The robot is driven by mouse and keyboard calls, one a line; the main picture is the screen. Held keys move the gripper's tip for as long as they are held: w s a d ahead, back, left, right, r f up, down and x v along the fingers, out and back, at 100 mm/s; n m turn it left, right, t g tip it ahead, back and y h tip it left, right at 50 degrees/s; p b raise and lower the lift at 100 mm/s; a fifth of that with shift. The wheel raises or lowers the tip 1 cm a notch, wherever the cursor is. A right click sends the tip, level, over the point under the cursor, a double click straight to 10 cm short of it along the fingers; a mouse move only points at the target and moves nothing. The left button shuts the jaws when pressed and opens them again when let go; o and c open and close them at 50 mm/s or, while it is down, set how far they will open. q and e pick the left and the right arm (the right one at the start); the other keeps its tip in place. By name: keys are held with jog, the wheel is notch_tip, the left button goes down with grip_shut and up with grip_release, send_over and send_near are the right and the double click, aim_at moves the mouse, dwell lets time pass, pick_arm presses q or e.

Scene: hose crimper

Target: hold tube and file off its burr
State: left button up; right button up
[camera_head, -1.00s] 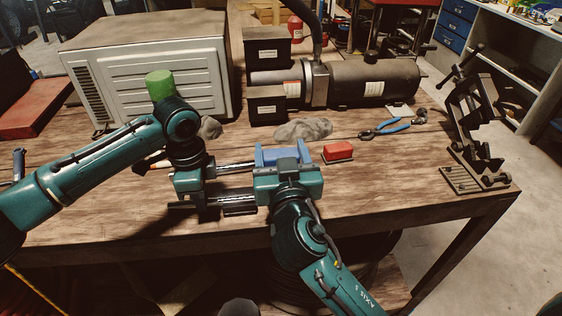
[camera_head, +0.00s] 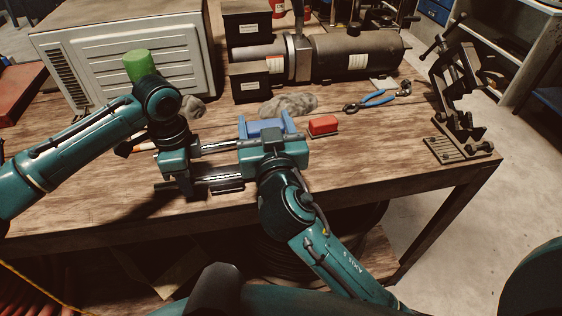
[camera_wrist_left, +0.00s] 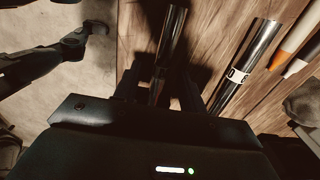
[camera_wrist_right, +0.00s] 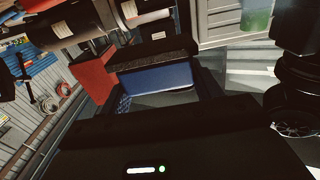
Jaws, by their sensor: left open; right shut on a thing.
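Two shiny metal tubes lie across the bench near its front edge, a near tube (camera_head: 222,180) and a far tube (camera_head: 215,147). My left gripper (camera_head: 177,182) is open and low over their left part. In the left wrist view the near tube (camera_wrist_left: 171,35) runs toward the shadowed fingers. The other tube, with a white band (camera_wrist_left: 245,60), lies beside it. My right gripper (camera_head: 266,133) is shut on a blue block (camera_wrist_right: 155,79) with a dark grainy face. A tool with an orange part (camera_wrist_left: 283,45) lies past the banded tube. Fingertip contact with the tubes is hidden.
A red block (camera_head: 322,124), blue-handled pliers (camera_head: 378,98) and a grey rag (camera_head: 288,104) lie behind my right gripper. A white cabinet (camera_head: 130,60), a dark cylinder machine (camera_head: 355,55) and a metal clamp stand (camera_head: 460,140) stand around. Bare bench lies right of my right arm.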

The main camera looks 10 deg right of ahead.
pick_arm(q)
notch_tip(320, 180, up, 12)
dwell(0.6)
jog(key=shift+s, duration=0.1)
pick_arm(e)
jog(key=shift+s, duration=0.1)
